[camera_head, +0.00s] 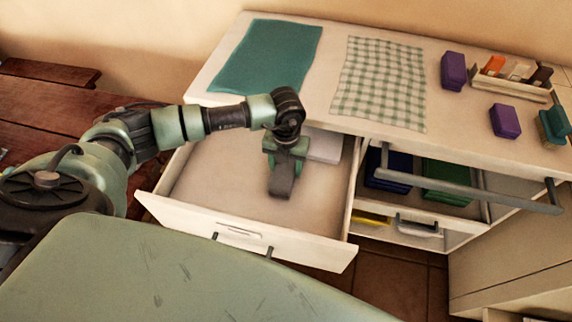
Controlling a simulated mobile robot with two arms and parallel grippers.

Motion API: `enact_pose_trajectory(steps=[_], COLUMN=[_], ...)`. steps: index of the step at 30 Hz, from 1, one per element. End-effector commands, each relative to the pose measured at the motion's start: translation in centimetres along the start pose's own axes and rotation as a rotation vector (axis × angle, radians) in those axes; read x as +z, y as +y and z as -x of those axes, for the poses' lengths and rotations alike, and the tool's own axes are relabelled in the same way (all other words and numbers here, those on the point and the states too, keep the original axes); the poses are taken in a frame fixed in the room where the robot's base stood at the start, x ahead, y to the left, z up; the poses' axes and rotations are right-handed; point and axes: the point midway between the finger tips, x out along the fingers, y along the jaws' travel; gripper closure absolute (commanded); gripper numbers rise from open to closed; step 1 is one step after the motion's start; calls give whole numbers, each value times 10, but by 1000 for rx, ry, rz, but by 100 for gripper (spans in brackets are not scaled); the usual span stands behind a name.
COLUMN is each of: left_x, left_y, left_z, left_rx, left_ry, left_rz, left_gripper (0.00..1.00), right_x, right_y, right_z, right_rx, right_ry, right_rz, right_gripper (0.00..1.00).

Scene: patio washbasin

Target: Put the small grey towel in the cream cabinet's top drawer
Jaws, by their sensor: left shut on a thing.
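The cream cabinet (222,95) has its top left drawer (215,185) pulled open. My left gripper (281,190) points down into this drawer, toward its right half. I cannot tell whether the cloth touches the drawer floor. My right gripper is not in view.
A teal cloth (268,55) and a checked cloth (380,82) lie on top. Purple blocks (453,70) and a tray (511,88) stand right. Another open compartment holds blue and green items (447,180), with a grey bar (470,188) across its front. The drawer's left half is clear.

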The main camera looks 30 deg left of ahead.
Motion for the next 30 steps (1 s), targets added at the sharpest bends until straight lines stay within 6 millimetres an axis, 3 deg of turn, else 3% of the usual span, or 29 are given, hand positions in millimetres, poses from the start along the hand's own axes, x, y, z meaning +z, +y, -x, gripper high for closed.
enact_pose_trajectory(steps=[8, 9, 11, 12, 24, 30], left_x=[0, 0, 0, 0, 1, 2], left_y=[0, 0, 0, 0, -1, -1], left_z=[-3, -3, -2, -2, 6, 41], left_rx=[-1, -1, -1, -1, -2, -4], left_ry=[-1, -1, -1, -1, -2, -6], left_rz=[0, 0, 0, 0, 0, -1], left_gripper=[87, 43, 26, 24, 24, 24], right_x=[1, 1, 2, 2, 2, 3], right_y=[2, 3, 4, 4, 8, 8], right_z=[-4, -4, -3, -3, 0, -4], right_rx=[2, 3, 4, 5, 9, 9], right_ry=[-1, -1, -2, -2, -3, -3], right_rz=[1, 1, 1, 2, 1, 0], right_gripper=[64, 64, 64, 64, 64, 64])
